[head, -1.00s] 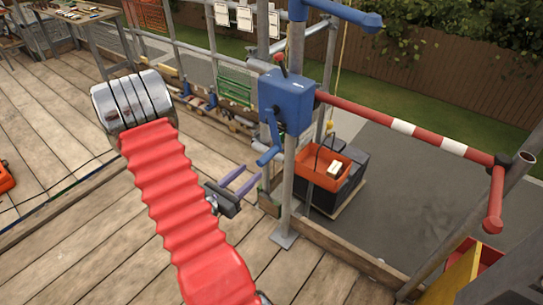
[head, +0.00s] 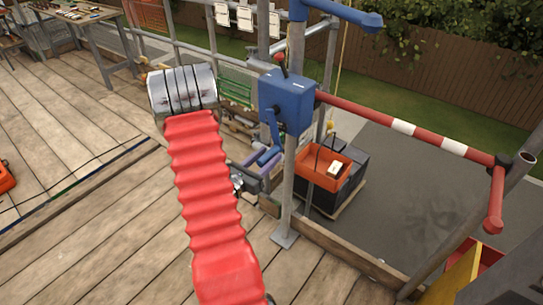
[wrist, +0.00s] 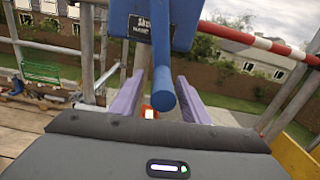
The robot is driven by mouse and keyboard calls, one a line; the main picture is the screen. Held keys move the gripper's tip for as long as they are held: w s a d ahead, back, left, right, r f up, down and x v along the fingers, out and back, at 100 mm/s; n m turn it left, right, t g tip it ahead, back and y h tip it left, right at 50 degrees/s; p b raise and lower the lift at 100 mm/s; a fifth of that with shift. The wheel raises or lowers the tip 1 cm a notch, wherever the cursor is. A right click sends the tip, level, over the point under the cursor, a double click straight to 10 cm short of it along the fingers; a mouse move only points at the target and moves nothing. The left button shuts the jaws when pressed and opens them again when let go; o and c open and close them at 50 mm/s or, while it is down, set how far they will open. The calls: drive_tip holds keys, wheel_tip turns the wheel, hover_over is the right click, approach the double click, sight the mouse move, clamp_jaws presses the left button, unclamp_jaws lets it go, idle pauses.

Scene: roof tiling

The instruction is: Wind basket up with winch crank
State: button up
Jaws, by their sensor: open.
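The blue winch (head: 287,102) is fixed to a grey upright pole, and its blue crank (head: 273,128) hangs down on the near-left side. My gripper (head: 262,159) is at the crank's lower end, its purple fingers open. In the wrist view the blue crank handle (wrist: 162,98) points towards me between the two fingers (wrist: 159,92), with a gap on each side. The orange basket (head: 317,174) is below, beyond the platform edge, with a pale item inside. It rests on or against a dark block; a small orange part shows between the fingers.
A red-and-white barrier (head: 402,127) runs right from the winch post. A wooden edge board (head: 345,252) borders the deck. A yellow panel (head: 462,278) stands at the lower right. The plank deck (head: 90,240) at left is mostly clear.

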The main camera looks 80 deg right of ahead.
sight(272, 152)
drive_tip(key=shift+x, duration=1.6)
drive_tip(key=shift+c, duration=0.4)
clamp_jaws()
drive_tip(key=shift+w, duration=0.15)
